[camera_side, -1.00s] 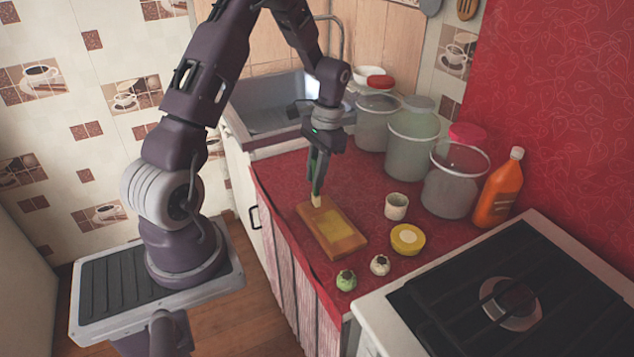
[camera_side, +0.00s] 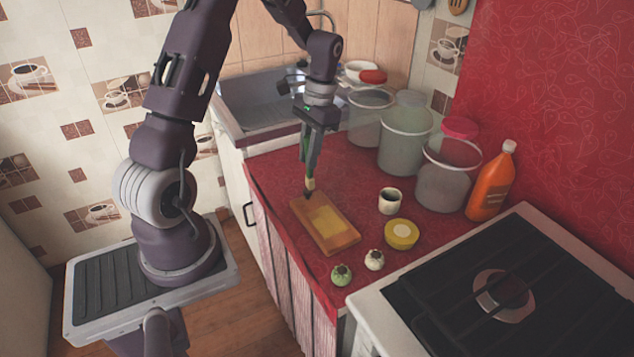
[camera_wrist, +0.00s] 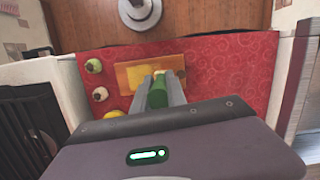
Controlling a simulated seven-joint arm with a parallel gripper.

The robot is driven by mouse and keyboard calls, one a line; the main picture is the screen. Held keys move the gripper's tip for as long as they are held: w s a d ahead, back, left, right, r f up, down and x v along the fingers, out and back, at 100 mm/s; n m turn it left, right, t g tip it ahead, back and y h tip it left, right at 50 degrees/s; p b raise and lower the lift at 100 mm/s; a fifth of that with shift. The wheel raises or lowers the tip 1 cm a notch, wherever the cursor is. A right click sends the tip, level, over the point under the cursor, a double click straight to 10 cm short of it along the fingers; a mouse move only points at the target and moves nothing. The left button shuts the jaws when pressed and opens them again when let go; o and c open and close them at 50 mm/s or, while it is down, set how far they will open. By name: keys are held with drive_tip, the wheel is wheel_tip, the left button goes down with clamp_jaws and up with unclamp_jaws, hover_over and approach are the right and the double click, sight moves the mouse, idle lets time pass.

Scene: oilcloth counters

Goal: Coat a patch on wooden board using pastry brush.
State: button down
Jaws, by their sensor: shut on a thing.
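The wooden board (camera_side: 340,236) lies flat on the red counter, with a yellowish coated patch along its middle; it also shows in the wrist view (camera_wrist: 177,74). My gripper (camera_side: 308,178) is over the board's far end, pointing down. It is shut on the pastry brush (camera_side: 310,184), whose green handle (camera_wrist: 158,92) sits between the two fingers in the wrist view. The brush's tip points down at the board's far end. I cannot tell whether the bristles touch the wood.
A small cup (camera_side: 390,202), a yellow round container (camera_side: 401,234) and two small round items, one green (camera_side: 341,275) and one white (camera_side: 374,260), stand right of and in front of the board. Large jars (camera_side: 448,180) and an orange bottle (camera_side: 491,185) stand behind. The stove (camera_side: 480,290) is at right.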

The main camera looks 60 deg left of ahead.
sight(313, 179)
drive_tip(key=shift+f, duration=0.2)
idle(0.3)
drive_tip(key=shift+f, duration=3.5)
drive_tip(key=shift+d+f, duration=0.2)
drive_tip(key=shift+d+r, duration=0.1)
drive_tip(key=shift+d, duration=0.4)
drive_tip(key=shift+a+f, duration=0.25)
drive_tip(key=shift+a, duration=0.45)
drive_tip(key=shift+r, duration=4.05)
drive_tip(key=shift+f, duration=0.2)
